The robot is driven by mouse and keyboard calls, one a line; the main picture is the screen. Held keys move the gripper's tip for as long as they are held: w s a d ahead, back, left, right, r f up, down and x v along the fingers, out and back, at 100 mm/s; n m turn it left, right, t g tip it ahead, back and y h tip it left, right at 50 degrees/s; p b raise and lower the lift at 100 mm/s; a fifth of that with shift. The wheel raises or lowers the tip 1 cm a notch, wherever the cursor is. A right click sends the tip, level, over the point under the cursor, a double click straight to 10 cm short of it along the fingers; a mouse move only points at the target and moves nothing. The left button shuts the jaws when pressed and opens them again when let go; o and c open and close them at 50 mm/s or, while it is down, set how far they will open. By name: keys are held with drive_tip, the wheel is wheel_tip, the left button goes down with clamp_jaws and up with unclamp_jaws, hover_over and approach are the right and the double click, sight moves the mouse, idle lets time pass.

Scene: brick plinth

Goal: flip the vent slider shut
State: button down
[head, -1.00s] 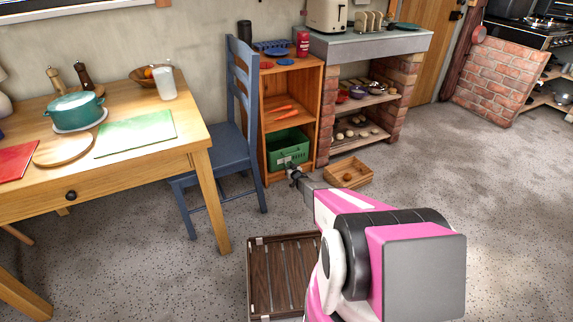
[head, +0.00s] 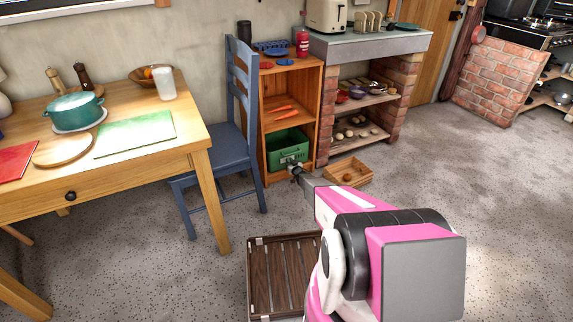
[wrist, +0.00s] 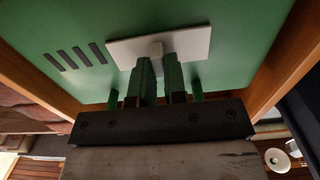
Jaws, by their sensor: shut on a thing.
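The green box (head: 288,146) sits in the bottom compartment of the orange wooden shelf unit. In the wrist view its green front face (wrist: 215,73) fills the upper part, with several dark vent slots (wrist: 75,57) at the left. A pale flat plate with a small knob, the vent slider (wrist: 185,43), lies on this face to the right of the visible slots. My gripper (wrist: 157,62) is shut on the knob, with one finger at each side. In the head view my gripper (head: 295,171) is at the box's lower front, and the slider is too small to make out.
A wooden crate (head: 362,176) stands on the floor right of my gripper. A blue chair (head: 222,150) stands close on the left, beside the table (head: 200,133). A slatted brown tray (head: 257,280) is below my arm. Floor at the right is clear.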

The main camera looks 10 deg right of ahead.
drive_tip(key=w+d, duration=0.1)
drive_tip(key=d, duration=0.2)
drive_tip(key=w+d, duration=0.1)
drive_tip(key=d, duration=0.1)
drive_tip(key=w+d, duration=0.1)
drive_tip(key=d, duration=0.2)
drive_tip(key=shift+d, duration=0.3)
drive_tip(key=c, duration=1.2)
unclamp_jaws()
drive_tip(key=shift+d, duration=0.1)
drive_tip(key=shift+o, duration=0.2)
drive_tip(key=shift+s, duration=0.15)
drive_tip(key=shift+s+d, duration=0.1)
drive_tip(key=shift+s, duration=0.5)
approach(299, 155)
drive_tip(key=v, duration=0.4)
drive_tip(key=shift+s+d+r, duration=0.15)
drive_tip(key=shift+s+d, duration=0.1)
drive_tip(key=shift+d, duration=0.05)
